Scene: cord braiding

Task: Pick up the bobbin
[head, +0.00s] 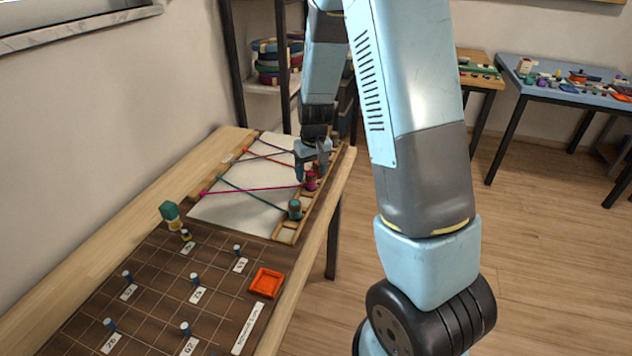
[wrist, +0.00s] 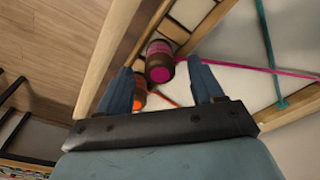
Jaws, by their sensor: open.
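A bobbin with a magenta end (wrist: 160,66) lies in the wooden rack, between my open fingertips in the wrist view. Its magenta cord runs off to the right. A second bobbin with an orange end (wrist: 139,101) is partly hidden by my left finger. In the head view my gripper (head: 312,171) is open and low over the rack, just above the magenta bobbin (head: 311,183). A teal bobbin (head: 295,209) sits nearer in the same rack. I cannot tell whether my fingers touch the magenta bobbin.
Teal, magenta and orange cords cross the white board (head: 235,212). A brown grid board (head: 160,275) with several pegs and an orange tray (head: 266,283) is nearer. A green-topped object (head: 170,212) stands at its edge. A blue table (head: 550,92) is at the right.

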